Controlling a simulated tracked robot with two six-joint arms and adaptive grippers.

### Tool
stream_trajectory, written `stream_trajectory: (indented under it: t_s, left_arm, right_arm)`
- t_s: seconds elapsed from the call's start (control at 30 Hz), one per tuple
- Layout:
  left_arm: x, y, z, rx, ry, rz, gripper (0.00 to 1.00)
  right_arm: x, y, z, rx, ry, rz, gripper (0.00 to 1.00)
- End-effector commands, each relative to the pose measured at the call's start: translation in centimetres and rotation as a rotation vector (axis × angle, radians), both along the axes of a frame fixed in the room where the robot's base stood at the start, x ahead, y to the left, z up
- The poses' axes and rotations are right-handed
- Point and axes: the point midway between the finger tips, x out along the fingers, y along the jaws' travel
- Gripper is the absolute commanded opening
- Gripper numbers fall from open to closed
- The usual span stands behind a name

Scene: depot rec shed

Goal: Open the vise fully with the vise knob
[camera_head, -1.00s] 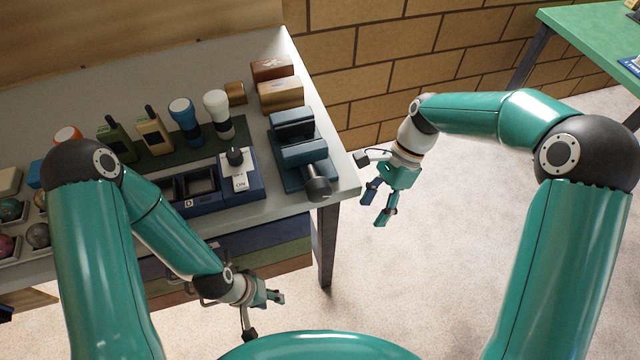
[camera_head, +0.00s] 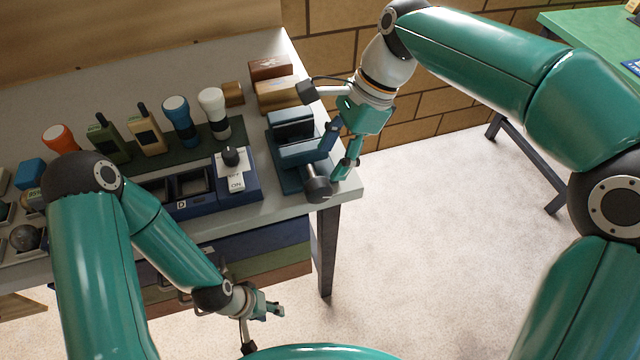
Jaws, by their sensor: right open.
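The blue vise (camera_head: 290,150) stands at the right end of the white workbench. Its dark round knob (camera_head: 317,184) faces the front edge of the bench. My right gripper (camera_head: 336,158) is open, with its fingers pointing down just right of the vise and above the knob. One finger overlaps the vise's right side in the picture; I cannot tell whether it touches. The vise jaws appear to have a gap between them. My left gripper (camera_head: 277,305) is low in front of the bench, away from the vise, and its fingers are too small to judge.
Left of the vise is a blue box with a switch (camera_head: 236,180). Behind it stand a white flashlight (camera_head: 213,108), a blue flashlight (camera_head: 180,118) and radios (camera_head: 148,132). Wooden blocks (camera_head: 276,93) lie behind the vise. The floor right of the bench is clear.

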Motion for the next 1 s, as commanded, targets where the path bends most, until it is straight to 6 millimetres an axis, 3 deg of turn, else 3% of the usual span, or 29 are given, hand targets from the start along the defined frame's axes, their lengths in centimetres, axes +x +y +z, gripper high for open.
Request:
stream_trajectory:
  t_s: [0.1, 0.33, 0.53, 0.8, 0.83, 1.0]
  left_arm:
    - [0.0, 0.0, -0.4, 0.0, 0.0, 0.0, 0.4]
    - [0.0, 0.0, -0.6, 0.0, 0.0, 0.0, 0.4]
    - [0.0, 0.0, -0.6, 0.0, 0.0, 0.0, 0.4]
    - [0.0, 0.0, -0.6, 0.0, 0.0, 0.0, 0.4]
    - [0.0, 0.0, -0.6, 0.0, 0.0, 0.0, 0.4]
    - [0.0, 0.0, -0.6, 0.0, 0.0, 0.0, 0.4]
  right_arm:
    - [-0.4, 1.0, -2.6, -0.001, 0.004, 0.003, 0.57]
    - [-0.8, 2.3, -5.9, -0.001, 0.002, 0.002, 0.57]
    - [-0.9, 2.8, -7.2, 0.0, 0.0, 0.0, 0.57]
    - [-0.9, 2.9, -7.3, 0.0, -0.001, 0.0, 0.57]
    - [-0.9, 2.8, -7.3, 0.0, -0.001, 0.0, 0.56]
    - [-0.9, 2.8, -7.3, 0.0, -0.001, 0.0, 0.27]
